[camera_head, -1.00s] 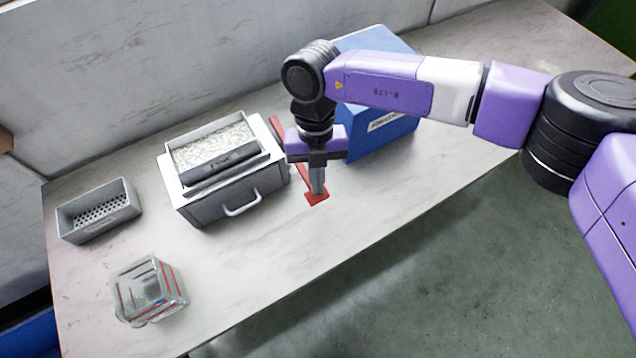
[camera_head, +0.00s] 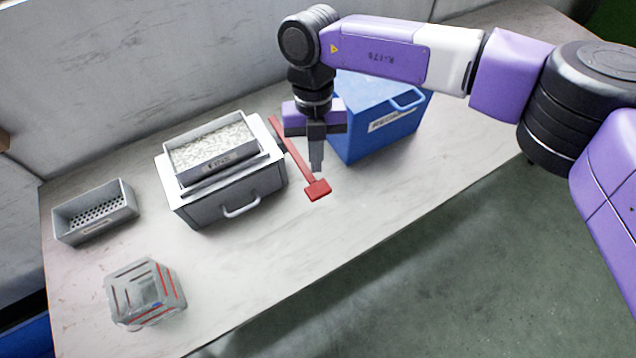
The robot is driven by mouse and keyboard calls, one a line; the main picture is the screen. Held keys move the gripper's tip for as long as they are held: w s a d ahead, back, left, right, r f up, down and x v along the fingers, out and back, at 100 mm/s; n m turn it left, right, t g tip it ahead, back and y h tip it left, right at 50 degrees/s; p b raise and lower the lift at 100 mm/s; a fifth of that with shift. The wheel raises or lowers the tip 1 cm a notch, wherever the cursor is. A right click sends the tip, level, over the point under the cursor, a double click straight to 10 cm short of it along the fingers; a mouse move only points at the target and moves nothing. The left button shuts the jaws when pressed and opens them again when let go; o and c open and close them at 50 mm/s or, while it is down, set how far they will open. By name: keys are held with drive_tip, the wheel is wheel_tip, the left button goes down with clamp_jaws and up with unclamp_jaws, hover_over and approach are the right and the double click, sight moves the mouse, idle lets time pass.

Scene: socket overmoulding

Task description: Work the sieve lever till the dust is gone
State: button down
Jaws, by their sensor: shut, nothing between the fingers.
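The sieve (camera_head: 228,200) is a grey box with a white top and a front drawer handle, standing on the table. A tray of pale granules (camera_head: 212,146) sits on top of it. The red sieve lever (camera_head: 293,150) runs along the sieve's right side and ends in a flat red paddle (camera_head: 318,189) toward the front. My gripper (camera_head: 316,168) is shut and points down just behind the paddle, close to the lever. I cannot tell whether it touches the lever. Dust cannot be made out at this size.
A grey perforated bin (camera_head: 95,222) stands at the left, and a clear container with red stripes (camera_head: 146,306) stands at the front left. A blue lidded box (camera_head: 380,128) stands behind and right of my gripper. The table (camera_head: 270,270) is clear in front of the sieve.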

drive_tip(key=v, duration=0.6)
idle(1.4)
